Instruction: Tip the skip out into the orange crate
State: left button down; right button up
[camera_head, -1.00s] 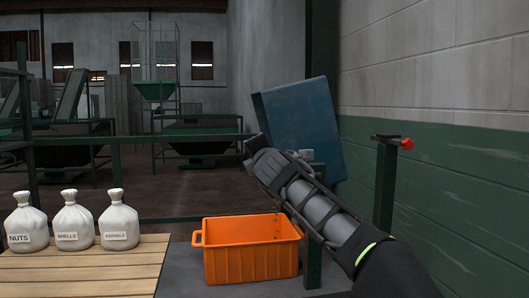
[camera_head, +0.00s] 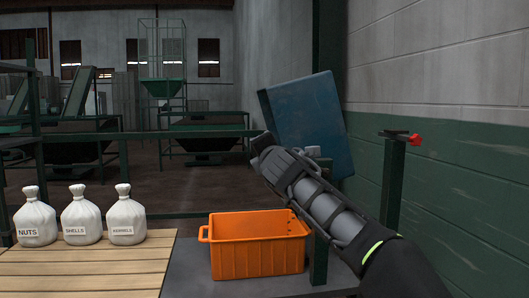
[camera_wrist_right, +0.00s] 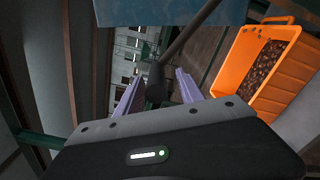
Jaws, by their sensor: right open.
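The blue skip (camera_head: 310,125) is tilted over beside the wall in the head view. Its edge also shows at the top of the right wrist view (camera_wrist_right: 165,12). The orange crate (camera_head: 257,250) stands upright below it and to its left. In the right wrist view the crate (camera_wrist_right: 252,82) holds many small brown pieces. My right gripper (camera_wrist_right: 158,76) is open, with a dark bar (camera_wrist_right: 188,45) and its thick end between its two pale fingers. I cannot tell whether they touch it. In the head view my right forearm hides part of the skip's front. My left gripper is out of view.
Three white sacks labelled NUTS, SHELLS and KERNELS (camera_head: 123,217) stand on a slatted wooden top (camera_head: 85,265) at the left. A green post with a red-tipped fitting (camera_head: 394,180) stands at the right near the wall. Green rails cross behind the crate.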

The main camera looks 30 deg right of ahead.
jog(key=b+v, duration=0.2)
jog(key=v, duration=0.5)
jog(key=shift+s+a, duration=0.15)
jog(key=shift+s, duration=0.25)
